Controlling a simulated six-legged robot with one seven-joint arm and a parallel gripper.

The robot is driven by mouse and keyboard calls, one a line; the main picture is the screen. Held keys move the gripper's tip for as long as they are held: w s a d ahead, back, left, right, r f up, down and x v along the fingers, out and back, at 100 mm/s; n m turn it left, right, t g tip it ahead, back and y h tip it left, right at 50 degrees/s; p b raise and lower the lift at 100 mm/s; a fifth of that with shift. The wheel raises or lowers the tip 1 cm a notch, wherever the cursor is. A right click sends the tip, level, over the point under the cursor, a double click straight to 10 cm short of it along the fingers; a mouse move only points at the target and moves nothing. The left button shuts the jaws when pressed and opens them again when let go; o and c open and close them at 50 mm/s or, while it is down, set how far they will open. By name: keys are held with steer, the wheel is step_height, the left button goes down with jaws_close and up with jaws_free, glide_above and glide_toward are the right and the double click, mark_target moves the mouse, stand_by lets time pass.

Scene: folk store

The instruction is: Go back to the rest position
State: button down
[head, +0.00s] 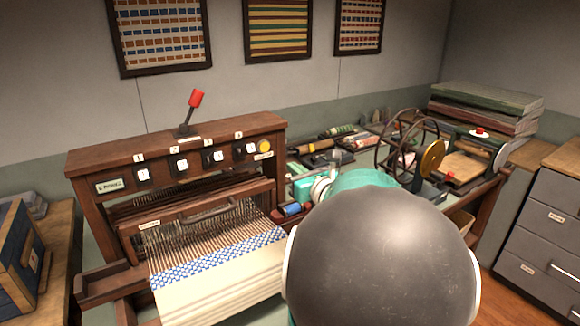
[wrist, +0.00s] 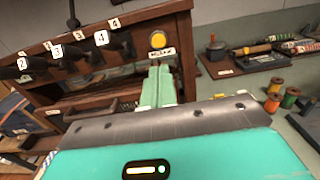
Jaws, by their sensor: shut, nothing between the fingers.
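My gripper (wrist: 160,72) shows in the wrist view as two teal fingers pressed together, empty. Its tips are in front of the loom's right side, just below the yellow round button (wrist: 158,40) and its small label. I cannot tell whether they touch the loom. In the head view my own arm's large grey and teal links hide most of the gripper. The wooden loom (head: 100,158) stands at the left with a red-knobbed lever (head: 196,98) on top, upright and slightly tilted right. The yellow button (head: 264,146) is at the right end of its panel.
A blue-and-white woven cloth (head: 215,262) is on the loom. To the right is a bench with tools, a spoked wheel (head: 408,140) and stacked fabrics (head: 485,105). Thread spools (wrist: 272,102) stand right of my gripper. Grey drawers (head: 545,235) are at far right.

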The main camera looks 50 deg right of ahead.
steer(key=shift+a, duration=0.1)
stand_by(0.7)
steer(key=w+a+f+n+g+y, duration=0.25)
steer(key=a+n+y, duration=0.25)
steer(key=a+n, duration=0.7)
steer(key=w+a+f+n+g+y, duration=0.1)
steer(key=a+n+g+y, duration=0.35)
steer(key=a, duration=1.25)
steer(key=s+a+f+n+g+h, duration=0.2)
steer(key=s+a+n, duration=0.3)
steer(key=n, duration=0.6)
steer(key=s+a+f+n+g+h, duration=0.2)
steer(key=s+a+n, duration=0.3)
steer(key=s+n, duration=0.3)
steer(key=n, duration=0.4)
steer(key=shift+s+g, duration=0.3)
steer(key=shift+s, duration=0.1)
steer(key=shift+a+f, duration=0.1)
steer(key=shift+a, duration=0.05)
